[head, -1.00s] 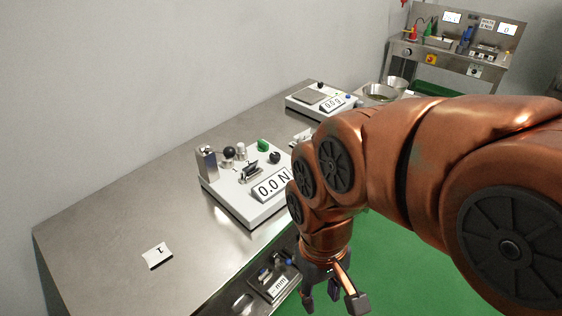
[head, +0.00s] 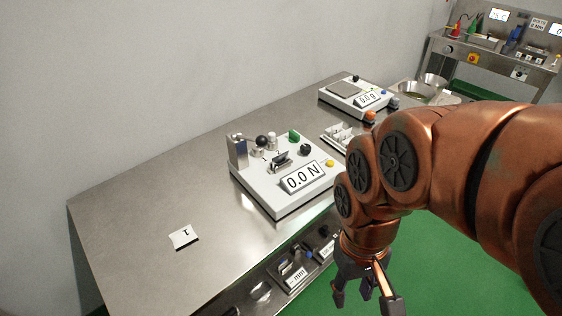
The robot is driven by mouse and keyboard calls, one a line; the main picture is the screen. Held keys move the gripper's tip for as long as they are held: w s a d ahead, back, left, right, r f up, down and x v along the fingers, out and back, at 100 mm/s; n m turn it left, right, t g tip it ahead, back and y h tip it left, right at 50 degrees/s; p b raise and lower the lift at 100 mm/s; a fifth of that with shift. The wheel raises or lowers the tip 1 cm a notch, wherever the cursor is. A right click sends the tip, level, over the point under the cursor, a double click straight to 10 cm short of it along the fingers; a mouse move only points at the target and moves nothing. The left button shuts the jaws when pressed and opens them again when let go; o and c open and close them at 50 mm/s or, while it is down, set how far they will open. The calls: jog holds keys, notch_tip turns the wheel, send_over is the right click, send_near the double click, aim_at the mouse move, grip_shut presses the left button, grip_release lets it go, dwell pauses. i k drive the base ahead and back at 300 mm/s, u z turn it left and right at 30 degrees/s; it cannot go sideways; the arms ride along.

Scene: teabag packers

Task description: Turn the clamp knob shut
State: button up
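A white force tester (head: 250,187) with a "0.0 N" display (head: 303,176) stands on the steel bench. On its top are a black ball knob (head: 261,141), a black round knob (head: 305,150), a small dark clamp (head: 280,161), a green button (head: 294,136) and a yellow button (head: 330,163). I cannot tell for sure which knob is the clamp knob. A metal block (head: 237,152) stands at its left corner. My gripper (head: 367,298) is open and empty, pointing down in front of the bench edge, apart from the tester and below its top.
A white card marked "1" (head: 183,237) lies on the bench (head: 130,215). Behind the tester are a white tray (head: 338,134) and a scale (head: 345,100). Small gauges (head: 292,273) sit on a lower shelf. Another workstation (head: 490,55) stands at the far right.

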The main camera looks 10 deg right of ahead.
aim_at(304, 149)
jog(key=k, duration=0.6)
jog(key=z, duration=0.5)
jog(key=i, duration=0.7)
jog(key=u, duration=0.55)
jog(key=i, duration=0.55)
jog(key=u, duration=0.65)
